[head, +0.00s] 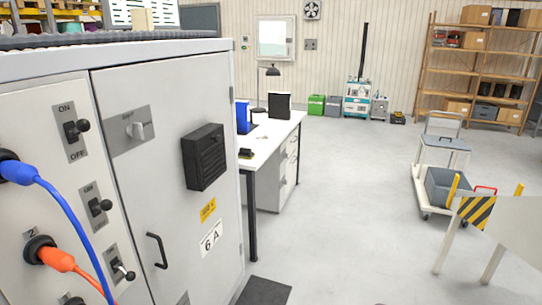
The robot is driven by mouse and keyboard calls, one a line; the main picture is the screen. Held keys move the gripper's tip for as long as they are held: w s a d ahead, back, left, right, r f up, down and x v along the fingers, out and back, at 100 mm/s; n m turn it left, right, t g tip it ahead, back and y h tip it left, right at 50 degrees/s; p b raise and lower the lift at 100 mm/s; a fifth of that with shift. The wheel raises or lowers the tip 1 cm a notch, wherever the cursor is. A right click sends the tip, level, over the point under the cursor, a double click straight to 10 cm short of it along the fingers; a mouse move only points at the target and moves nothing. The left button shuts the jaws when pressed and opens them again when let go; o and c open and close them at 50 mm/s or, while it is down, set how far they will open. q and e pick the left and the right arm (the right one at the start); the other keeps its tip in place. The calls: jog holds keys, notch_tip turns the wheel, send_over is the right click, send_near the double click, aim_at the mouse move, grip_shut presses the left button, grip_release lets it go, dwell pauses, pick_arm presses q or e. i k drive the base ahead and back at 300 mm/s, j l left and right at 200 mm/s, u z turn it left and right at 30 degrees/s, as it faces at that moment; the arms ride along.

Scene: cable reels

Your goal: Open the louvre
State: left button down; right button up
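The louvre (204,157) is a black slatted box on the upper part of a light grey cabinet door (165,190), left of the middle in the head view. Its slats look close together, but I cannot tell for sure whether they are open or shut. A yellow label (208,210) and a "6 A" label (211,239) sit below it. A black door handle (157,250) is lower left. Neither of my grippers is in view.
Blue (62,212) and orange (62,260) cables plug into the left panel beside toggle switches (76,130). A white desk (276,135) stands behind the cabinet. The middle floor is clear.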

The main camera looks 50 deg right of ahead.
aim_at(206, 145)
jog(key=z, duration=1.3)
